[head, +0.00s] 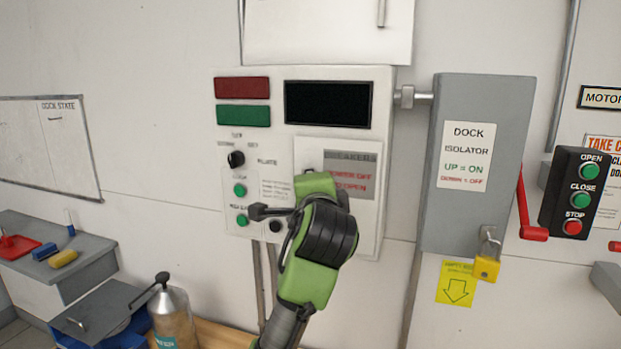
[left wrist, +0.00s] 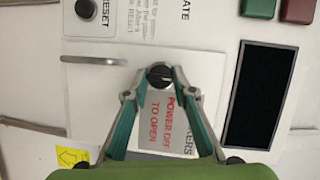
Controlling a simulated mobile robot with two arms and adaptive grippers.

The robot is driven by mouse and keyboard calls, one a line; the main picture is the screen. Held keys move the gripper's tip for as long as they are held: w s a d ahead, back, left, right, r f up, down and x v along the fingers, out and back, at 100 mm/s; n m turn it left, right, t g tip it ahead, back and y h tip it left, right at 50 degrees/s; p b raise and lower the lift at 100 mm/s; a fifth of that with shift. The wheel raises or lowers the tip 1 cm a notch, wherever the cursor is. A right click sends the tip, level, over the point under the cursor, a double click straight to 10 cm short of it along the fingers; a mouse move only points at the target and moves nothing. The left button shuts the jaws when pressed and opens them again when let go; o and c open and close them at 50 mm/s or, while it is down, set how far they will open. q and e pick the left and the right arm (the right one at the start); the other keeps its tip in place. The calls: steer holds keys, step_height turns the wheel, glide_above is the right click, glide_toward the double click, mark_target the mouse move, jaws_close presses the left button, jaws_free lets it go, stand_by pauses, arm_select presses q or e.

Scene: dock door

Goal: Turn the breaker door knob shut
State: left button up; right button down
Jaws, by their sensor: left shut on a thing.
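The breaker door (head: 310,148) is a pale panel at the lower right of the white control box. Its label reads "POWER OFF TO OPEN". It looks flat against the box. In the left wrist view, the small round dark knob (left wrist: 160,70) sits at the door's edge, between my fingertips. My left gripper (left wrist: 160,78) is shut on this knob, with a finger on either side. In the head view, my green and black left wrist covers the knob and the lower part of the door. The knob's exact angle is hard to tell. My right gripper is not in view.
The control box (head: 270,165) also carries a dark screen (head: 327,104), a selector (head: 236,159) and green buttons. A grey dock isolator box (head: 470,215) with a red lever (head: 525,205) stands to the right.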

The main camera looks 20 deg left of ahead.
arm_select(q)
steer(key=shift+r+n, duration=0.1)
steer(key=shift+n, duration=0.2)
stand_by(0.4)
steer(key=o, duration=1.1)
steer(key=v, duration=1.2)
steer(key=shift+a, duration=0.1)
